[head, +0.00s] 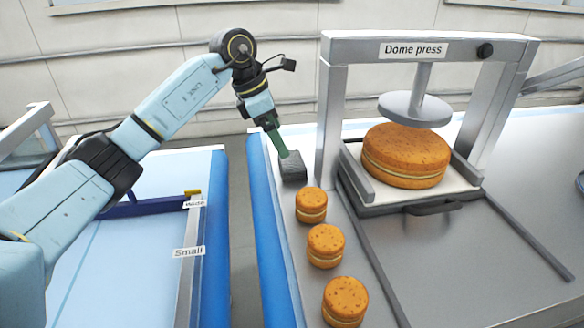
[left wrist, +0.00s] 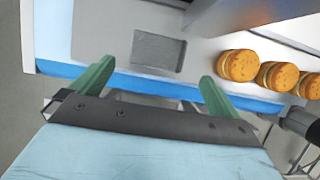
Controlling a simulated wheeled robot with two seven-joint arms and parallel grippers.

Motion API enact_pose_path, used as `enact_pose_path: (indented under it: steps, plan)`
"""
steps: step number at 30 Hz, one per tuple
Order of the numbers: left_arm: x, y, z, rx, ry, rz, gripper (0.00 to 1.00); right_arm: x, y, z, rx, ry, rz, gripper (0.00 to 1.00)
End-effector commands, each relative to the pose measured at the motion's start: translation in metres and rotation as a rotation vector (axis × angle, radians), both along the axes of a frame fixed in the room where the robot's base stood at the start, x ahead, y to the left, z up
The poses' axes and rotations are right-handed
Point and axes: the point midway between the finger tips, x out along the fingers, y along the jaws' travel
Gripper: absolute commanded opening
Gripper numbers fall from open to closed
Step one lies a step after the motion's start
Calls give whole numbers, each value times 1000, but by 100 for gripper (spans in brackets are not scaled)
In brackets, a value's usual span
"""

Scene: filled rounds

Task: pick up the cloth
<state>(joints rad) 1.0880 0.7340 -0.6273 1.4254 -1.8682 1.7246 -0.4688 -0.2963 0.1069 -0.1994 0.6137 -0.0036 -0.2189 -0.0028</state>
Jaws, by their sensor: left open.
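The cloth (head: 293,168) looks like a dark grey folded pad on the left edge of the grey worktop, beside the press. In the left wrist view the cloth (left wrist: 158,52) is a flat grey rectangle ahead of the fingers. My left gripper (head: 282,150) hangs just above the cloth with its green fingers pointing down. In the left wrist view the left gripper (left wrist: 156,71) is open, its fingers wide apart, with nothing between them. Whether a finger touches the cloth I cannot tell. My right gripper is not in view.
The dome press (head: 408,50) holds a large filled round (head: 404,156). Several small rounds (head: 311,205) stand in a row in front of the cloth. A blue-edged conveyor (head: 130,250) with a "Small" label lies left, across a gap.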

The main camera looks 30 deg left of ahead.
Motion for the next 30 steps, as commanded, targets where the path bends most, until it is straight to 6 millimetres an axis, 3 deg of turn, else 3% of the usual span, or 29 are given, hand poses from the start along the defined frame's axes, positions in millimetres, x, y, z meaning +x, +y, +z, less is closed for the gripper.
enact_pose_path:
  steps: [3,11,19,26,30]
  plan:
    - [4,-5,-16,0,1,0,100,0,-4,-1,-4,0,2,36]
    - [8,-10,-30,1,1,0,100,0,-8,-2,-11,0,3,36]
    - [17,-22,-66,-1,2,0,100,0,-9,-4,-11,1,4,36]
    - [18,-22,-70,2,-1,1,100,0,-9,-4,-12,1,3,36]
    - [18,-22,-69,2,-1,1,86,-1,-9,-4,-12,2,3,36]
